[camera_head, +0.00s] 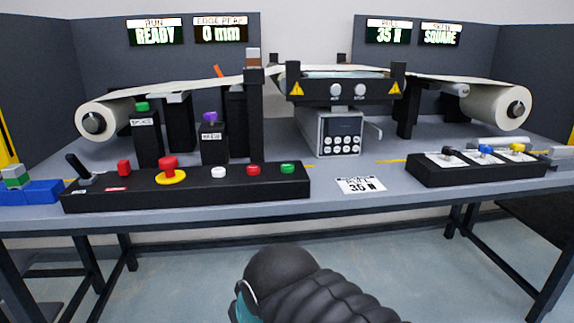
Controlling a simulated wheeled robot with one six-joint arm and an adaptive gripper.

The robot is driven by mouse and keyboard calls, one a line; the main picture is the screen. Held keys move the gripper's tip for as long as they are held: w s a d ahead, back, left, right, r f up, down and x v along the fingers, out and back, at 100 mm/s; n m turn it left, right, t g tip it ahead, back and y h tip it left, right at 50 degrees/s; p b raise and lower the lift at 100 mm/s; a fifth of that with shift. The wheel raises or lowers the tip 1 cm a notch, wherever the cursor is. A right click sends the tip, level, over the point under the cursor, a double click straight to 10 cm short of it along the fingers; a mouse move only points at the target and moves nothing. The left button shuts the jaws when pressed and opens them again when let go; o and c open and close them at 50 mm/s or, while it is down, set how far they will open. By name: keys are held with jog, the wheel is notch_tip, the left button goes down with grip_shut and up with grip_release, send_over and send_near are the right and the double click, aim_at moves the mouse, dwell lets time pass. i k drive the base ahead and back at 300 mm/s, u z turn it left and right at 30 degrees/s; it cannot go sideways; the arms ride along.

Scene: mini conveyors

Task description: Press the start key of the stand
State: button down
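A long black control box (200,188) lies along the front left of the table. Which key is the start key cannot be told. My gripper is not in view; only a dark part of my arm shows at the bottom.
A grey box with a keypad (341,137) stands under the central unit. A black box with several small knobs (476,167) lies at the right. Posts with green (142,106) and purple (209,117) tops stand behind the control box. A white card (360,185) lies near the front edge.

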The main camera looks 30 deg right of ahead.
aim_at(286, 167)
jog(key=z, duration=1.1)
jog(key=k, duration=0.45)
jog(key=u, duration=0.8)
